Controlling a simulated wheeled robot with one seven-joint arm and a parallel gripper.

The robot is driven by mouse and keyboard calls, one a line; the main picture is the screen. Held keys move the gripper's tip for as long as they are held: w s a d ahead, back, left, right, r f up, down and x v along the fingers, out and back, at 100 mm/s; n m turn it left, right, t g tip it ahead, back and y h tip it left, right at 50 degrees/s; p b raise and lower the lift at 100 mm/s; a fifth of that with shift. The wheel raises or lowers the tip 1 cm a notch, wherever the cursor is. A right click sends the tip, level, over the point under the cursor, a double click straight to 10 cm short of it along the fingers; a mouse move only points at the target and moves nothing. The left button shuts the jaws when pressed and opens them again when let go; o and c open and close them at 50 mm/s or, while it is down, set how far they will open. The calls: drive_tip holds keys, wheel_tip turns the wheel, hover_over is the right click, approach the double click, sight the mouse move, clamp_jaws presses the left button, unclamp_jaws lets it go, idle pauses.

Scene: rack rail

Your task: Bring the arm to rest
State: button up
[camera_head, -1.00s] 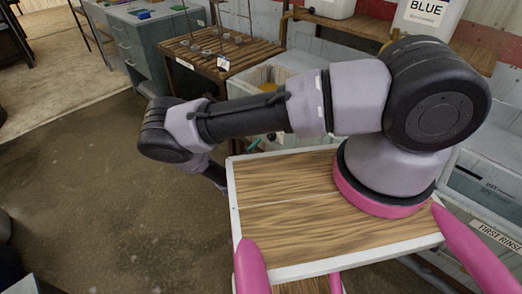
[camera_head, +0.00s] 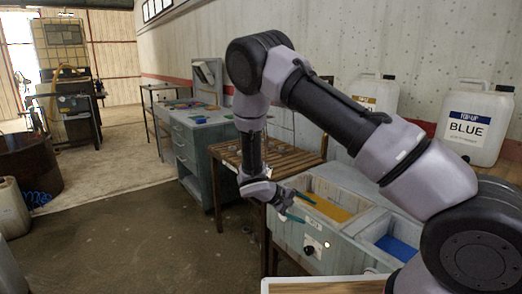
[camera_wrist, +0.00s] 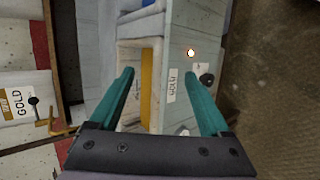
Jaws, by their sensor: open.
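My arm reaches out from the lower right of the head view, bends up and then hangs down to my gripper (camera_head: 291,205). In the wrist view my gripper (camera_wrist: 160,85) has its two teal fingers spread wide apart with nothing between them. Beyond the fingers is the gold tank (camera_wrist: 147,75), with a white GOLD label and a black knob on its front. The head view shows this tank (camera_head: 288,238) with yellow liquid inside. My gripper is over or in front of its near left edge; I cannot tell the exact gap.
A tank of blue liquid (camera_head: 399,248) is right of the gold tank. A white BLUE jug (camera_head: 476,125) and another jug (camera_head: 373,95) stand behind. A slatted wooden table (camera_head: 226,155) and a grey drawer cabinet (camera_head: 190,145) stand further left. Open floor (camera_head: 130,235) lies at the left.

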drive_tip(key=s+d+r+m+g+y, duration=0.1)
drive_tip(key=s+d+r+m+y, duration=0.15)
drive_tip(key=r, duration=0.65)
drive_tip(key=s+d+r+m+y, duration=0.2)
drive_tip(key=r+y, duration=0.1)
drive_tip(key=r, duration=0.6)
drive_tip(key=s+d+r+m+g+y, duration=0.1)
drive_tip(key=s+d+r+m+y, duration=0.15)
drive_tip(key=r, duration=0.55)
drive_tip(key=s+d+r+m+t+y, duration=0.1)
drive_tip(key=s+r+t+y, duration=0.1)
drive_tip(key=s+r, duration=0.5)
drive_tip(key=s+d+r+m+t+y, duration=0.1)
drive_tip(key=s+r+t, duration=0.3)
drive_tip(key=s+r, duration=0.4)
drive_tip(key=shift+s+d+r+m+y, duration=0.25)
drive_tip(key=shift+d+r+m+y, duration=0.1)
drive_tip(key=shift+r+y, duration=0.4)
idle(0.4)
